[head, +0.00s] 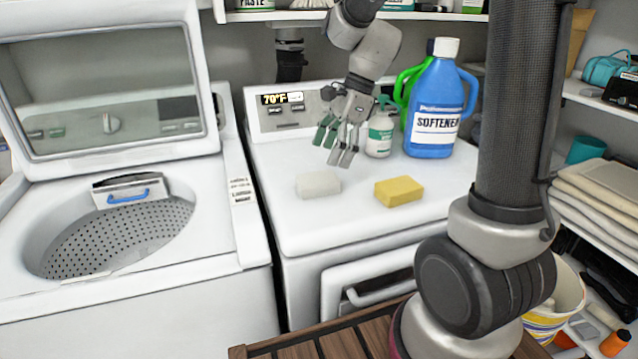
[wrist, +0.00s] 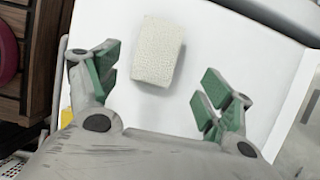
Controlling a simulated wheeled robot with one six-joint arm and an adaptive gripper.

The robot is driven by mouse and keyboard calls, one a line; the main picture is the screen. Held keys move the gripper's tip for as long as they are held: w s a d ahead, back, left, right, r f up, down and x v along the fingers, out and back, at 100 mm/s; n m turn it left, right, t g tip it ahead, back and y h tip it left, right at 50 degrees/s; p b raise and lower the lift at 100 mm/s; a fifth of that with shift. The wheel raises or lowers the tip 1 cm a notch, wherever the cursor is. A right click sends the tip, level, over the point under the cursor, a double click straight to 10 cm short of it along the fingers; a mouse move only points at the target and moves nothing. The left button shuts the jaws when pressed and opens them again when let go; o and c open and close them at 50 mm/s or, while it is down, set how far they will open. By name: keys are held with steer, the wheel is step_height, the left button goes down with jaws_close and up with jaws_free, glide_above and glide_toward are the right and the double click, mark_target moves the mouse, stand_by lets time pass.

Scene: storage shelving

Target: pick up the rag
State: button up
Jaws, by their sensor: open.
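The pale off-white rag (head: 318,184) looks like a small rounded block and lies flat on the white dryer top, left of a yellow sponge (head: 400,191). In the wrist view the rag (wrist: 158,50) shows a rough, textured face, ahead of and between my two green-padded fingers. My gripper (head: 340,148) is open and points down above the dryer top, a little behind and above the rag in the head view. In the wrist view nothing is between the fingers of my gripper (wrist: 158,82), and the rag appears apart from them.
A blue softener jug (head: 437,105) and a white-and-green spray bottle (head: 380,132) stand behind and right of the rag. The open washer (head: 110,215) is at left. Shelves with folded towels (head: 600,182) are at right. The dryer's front top (head: 345,230) is clear.

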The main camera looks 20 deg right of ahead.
mark_target(321, 178)
steer(key=x, duration=0.6)
steer(key=shift+s+a, duration=0.2)
steer(key=shift+s, duration=0.15)
steer(key=shift+a+f, duration=0.15)
steer(key=shift+f, duration=0.2)
steer(key=shift+f, duration=0.25)
steer(key=c, duration=1.1)
